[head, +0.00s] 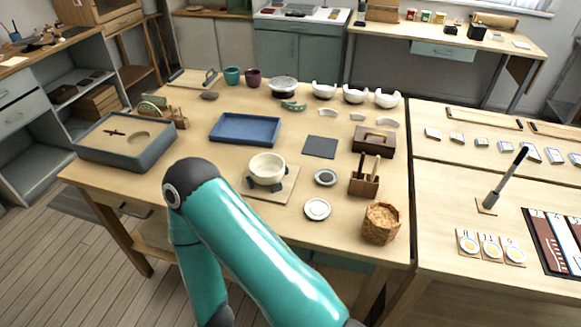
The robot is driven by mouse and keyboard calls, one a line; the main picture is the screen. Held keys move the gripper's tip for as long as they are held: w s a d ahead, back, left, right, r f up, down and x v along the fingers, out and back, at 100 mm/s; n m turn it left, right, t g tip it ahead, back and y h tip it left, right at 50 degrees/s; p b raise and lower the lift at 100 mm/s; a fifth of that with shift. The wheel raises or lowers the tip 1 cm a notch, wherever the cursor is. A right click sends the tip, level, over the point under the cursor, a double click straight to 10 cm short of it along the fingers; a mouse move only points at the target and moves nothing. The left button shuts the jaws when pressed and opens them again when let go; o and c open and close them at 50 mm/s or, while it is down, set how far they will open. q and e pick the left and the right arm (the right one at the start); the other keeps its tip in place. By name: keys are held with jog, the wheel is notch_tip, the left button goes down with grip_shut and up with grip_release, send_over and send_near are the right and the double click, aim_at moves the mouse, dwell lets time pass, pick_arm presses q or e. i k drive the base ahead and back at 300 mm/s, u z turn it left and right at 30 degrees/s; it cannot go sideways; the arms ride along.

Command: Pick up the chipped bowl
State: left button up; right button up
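Three white bowls with notched, broken-looking rims stand in a row at the back right of the table: a left one (324,91), a middle one (355,95) and a right one (387,99). A cream bowl (267,170) sits upright among dark supports on a wooden board (287,186) near the table's middle. I cannot make out a chip on its rim. I cannot tell which one is the chipped bowl. A teal arm of mine rises in front of the table. Neither gripper is in view.
A blue tray (245,142), a dark mat (320,147), a tool holder (364,184), a wicker basket (381,224) and a grey sand box (128,160) stand around the cream bowl. Small pale shards (328,113) lie before the white bowls. A second table adjoins at right.

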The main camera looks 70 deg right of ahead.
aim_at(266, 169)
jog(key=k, duration=1.6)
jog(key=z, duration=0.45)
jog(key=i, duration=0.9)
jog(key=z, duration=0.1)
